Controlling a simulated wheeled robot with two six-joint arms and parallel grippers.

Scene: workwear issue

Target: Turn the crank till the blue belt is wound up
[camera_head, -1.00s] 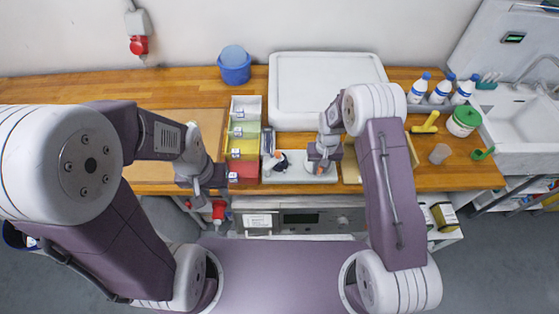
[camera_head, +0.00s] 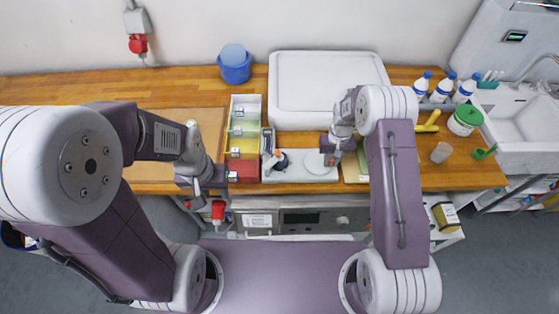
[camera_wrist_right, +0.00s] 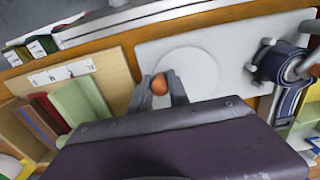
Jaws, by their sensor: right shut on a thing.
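A white base plate (camera_head: 299,178) lies on the wooden bench. It carries a pale round disc (camera_head: 318,168), also seen in the right wrist view (camera_wrist_right: 190,73), and a grey-metal holder with a dark blue belt (camera_wrist_right: 284,72), partly coiled around it. The belt is small in the head view (camera_head: 281,161). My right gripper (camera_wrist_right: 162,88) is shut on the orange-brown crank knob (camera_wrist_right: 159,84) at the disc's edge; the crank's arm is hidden. In the head view my right gripper (camera_head: 331,158) is at the disc's right rear. My left gripper (camera_head: 197,190) hangs near the bench's front edge, apart from the plate; its jaws are unclear.
Coloured bins (camera_head: 243,145) stand left of the plate. A large white tray (camera_head: 325,60) is behind it. Bottles (camera_head: 443,87) and a green-lidded tub (camera_head: 465,120) are farther right.

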